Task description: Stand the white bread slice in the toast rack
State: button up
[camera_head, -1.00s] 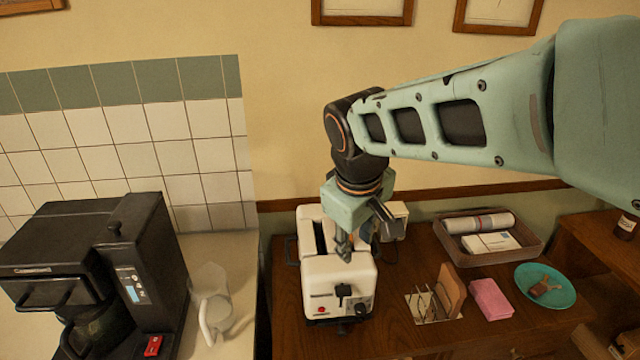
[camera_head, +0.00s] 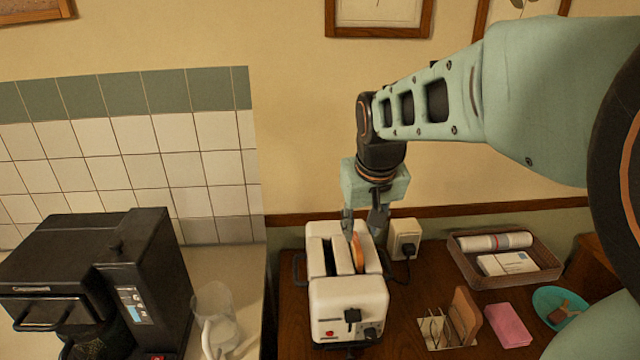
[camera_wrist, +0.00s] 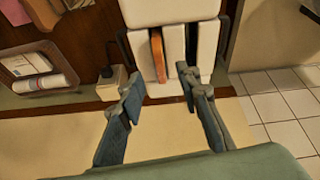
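A slice with an orange-brown crust edge (camera_head: 357,252) stands in the right slot of the white toaster (camera_head: 348,299); only its top edge shows, so I cannot tell if it is the white bread slice. It also shows in the wrist view (camera_wrist: 157,55). My gripper (camera_head: 362,226) is above the rear of the toaster, fingers apart and empty. In the wrist view my gripper (camera_wrist: 160,88) is open, with the slice beyond the fingertips. The wire toast rack (camera_head: 433,329) stands right of the toaster, with a brown slice (camera_head: 464,315) upright at its right end.
A pink block (camera_head: 508,325) and a teal plate (camera_head: 548,299) with a brown piece lie right of the rack. A basket (camera_head: 470,272) is behind them. A wall plug (camera_head: 405,238) is beside the toaster. A coffee machine (camera_head: 150,275) and clear jug (camera_head: 216,312) stand left.

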aim_at(357, 243)
jog(key=shift+m, duration=0.7)
jog(key=w+f+b, duration=0.2)
jog(key=f, duration=0.1)
jog(key=w+f+b, duration=0.1)
jog(key=shift+w+d+f, duration=0.1)
jog(key=shift+d+f, duration=0.1)
jog(key=shift+d, duration=0.05)
jog(key=shift+w+b+x, duration=0.2)
jog(key=shift+b+x, duration=1.45)
jog(key=shift+x, duration=1.1)
jog(key=shift+r, duration=0.15)
grip_shut()
